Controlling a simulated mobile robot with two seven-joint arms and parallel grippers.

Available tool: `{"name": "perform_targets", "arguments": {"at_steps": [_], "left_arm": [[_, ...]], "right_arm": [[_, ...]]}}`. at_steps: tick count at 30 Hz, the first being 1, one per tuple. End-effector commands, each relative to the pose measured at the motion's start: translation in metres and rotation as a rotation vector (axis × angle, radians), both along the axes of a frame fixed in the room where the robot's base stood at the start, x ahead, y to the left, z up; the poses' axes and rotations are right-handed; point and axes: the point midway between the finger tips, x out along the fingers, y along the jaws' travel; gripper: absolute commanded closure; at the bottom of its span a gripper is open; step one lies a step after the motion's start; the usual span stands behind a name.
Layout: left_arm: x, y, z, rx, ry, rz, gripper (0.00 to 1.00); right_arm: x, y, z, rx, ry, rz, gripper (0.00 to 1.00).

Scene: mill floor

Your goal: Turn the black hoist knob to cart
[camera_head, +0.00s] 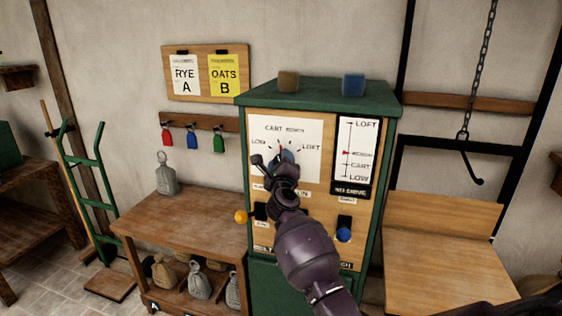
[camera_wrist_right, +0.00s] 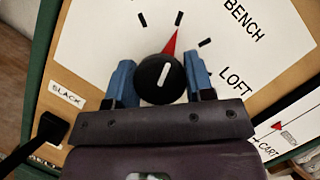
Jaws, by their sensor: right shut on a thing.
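The black hoist knob (camera_wrist_right: 152,80) sits on a white dial card (camera_head: 262,124) marked LOW, CART, BENCH and LOFT. Its red pointer (camera_wrist_right: 172,42) lines up with a tick left of the one nearest BENCH, and in the head view it leans up toward CART. My right gripper (camera_wrist_right: 160,88) is shut on the knob, with one blue finger on either side. In the head view my right gripper (camera_head: 284,160) covers most of the knob. The tick for LOFT seems hidden by a finger. My left gripper is not in view.
The green cabinet (camera_head: 240,101) carries a height scale (camera_head: 356,140) with a red marker near BENCH. An orange knob (camera_head: 240,217) and blue knob (camera_head: 344,235) sit lower. A wooden bench (camera_head: 180,215) stands left; a chain hook (camera_head: 470,170) hangs right.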

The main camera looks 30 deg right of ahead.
Motion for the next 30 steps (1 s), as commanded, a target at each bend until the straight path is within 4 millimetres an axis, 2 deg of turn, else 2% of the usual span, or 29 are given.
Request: {"name": "perform_targets", "arguments": {"at_steps": [20, 21, 24, 26, 30], "left_arm": [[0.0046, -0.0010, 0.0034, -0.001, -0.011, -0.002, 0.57], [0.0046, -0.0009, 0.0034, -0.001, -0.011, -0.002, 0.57], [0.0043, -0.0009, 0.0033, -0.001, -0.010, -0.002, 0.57], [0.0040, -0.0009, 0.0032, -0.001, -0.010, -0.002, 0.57], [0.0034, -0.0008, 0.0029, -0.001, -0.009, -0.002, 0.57]], "right_arm": [[-0.0002, 0.0001, -0.0016, -0.027, 0.036, 0.000, 0.75], [-0.0002, 0.0001, -0.0015, -0.027, 0.036, 0.000, 0.49], [-0.0002, 0.0001, -0.0013, -0.027, 0.035, -0.001, 0.33], [-0.0001, 0.0001, -0.0010, -0.027, 0.034, 0.000, 0.27], [-0.0001, -0.0001, -0.0005, -0.027, 0.034, 0.000, 0.27]]}}
